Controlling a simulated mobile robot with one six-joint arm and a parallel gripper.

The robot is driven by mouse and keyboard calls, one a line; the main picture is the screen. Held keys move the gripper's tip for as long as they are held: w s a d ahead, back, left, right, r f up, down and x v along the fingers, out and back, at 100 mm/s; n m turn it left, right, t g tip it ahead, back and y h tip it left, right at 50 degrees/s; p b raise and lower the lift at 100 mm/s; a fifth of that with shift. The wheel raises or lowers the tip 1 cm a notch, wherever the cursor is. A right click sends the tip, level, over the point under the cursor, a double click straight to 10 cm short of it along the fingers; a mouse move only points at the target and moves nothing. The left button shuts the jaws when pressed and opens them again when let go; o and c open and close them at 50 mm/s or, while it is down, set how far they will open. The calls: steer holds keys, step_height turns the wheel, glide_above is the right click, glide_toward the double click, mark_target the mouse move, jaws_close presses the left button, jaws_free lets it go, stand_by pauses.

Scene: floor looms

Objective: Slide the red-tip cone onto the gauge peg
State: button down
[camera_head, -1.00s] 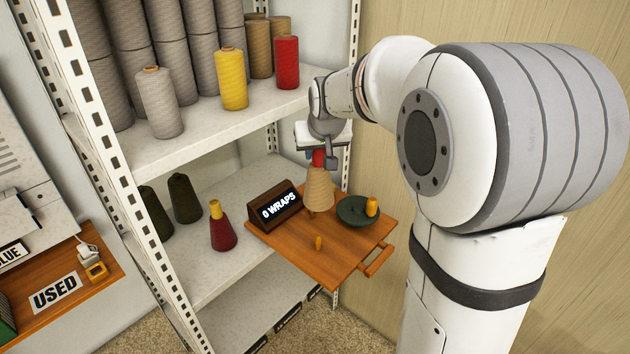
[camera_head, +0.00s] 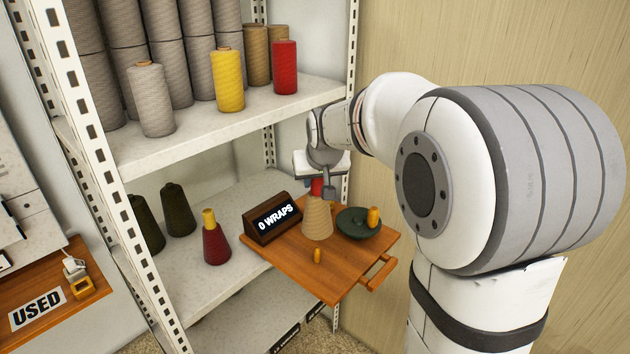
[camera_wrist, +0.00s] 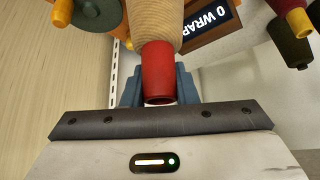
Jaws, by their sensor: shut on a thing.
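The red-tip cone (camera_head: 317,216) is a tan wound cone with a red top, upright over the wooden board. My gripper (camera_head: 320,184) is shut on its red tip from above. In the wrist view the red tip (camera_wrist: 158,72) sits between the blue-grey fingers. I cannot tell whether the cone's base touches the board. A short orange peg (camera_head: 317,256) stands on the board in front of the cone. Which one is the gauge peg is not clear from the pictures.
A "0 WRAPS" display (camera_head: 273,218) stands on the board's left part, close beside the cone. The wooden board (camera_head: 340,282) has a handle at its right. A dark red cone with a yellow tip (camera_head: 216,238) and dark cones stand left. A shelf with yarn cones (camera_head: 229,80) is above.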

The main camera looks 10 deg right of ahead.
mark_target(316, 212)
steer(key=shift+f+b, duration=0.1)
steer(key=shift+b, duration=0.2)
steer(key=shift+f+b, duration=0.3)
steer(key=shift+f, duration=0.05)
steer(key=shift+f+b, duration=1.55)
steer(key=shift+f, duration=0.35)
steer(key=shift+f+b, duration=1.45)
steer(key=shift+f, duration=0.15)
steer(key=shift+f+b, duration=0.45)
steer(key=shift+f, duration=0.25)
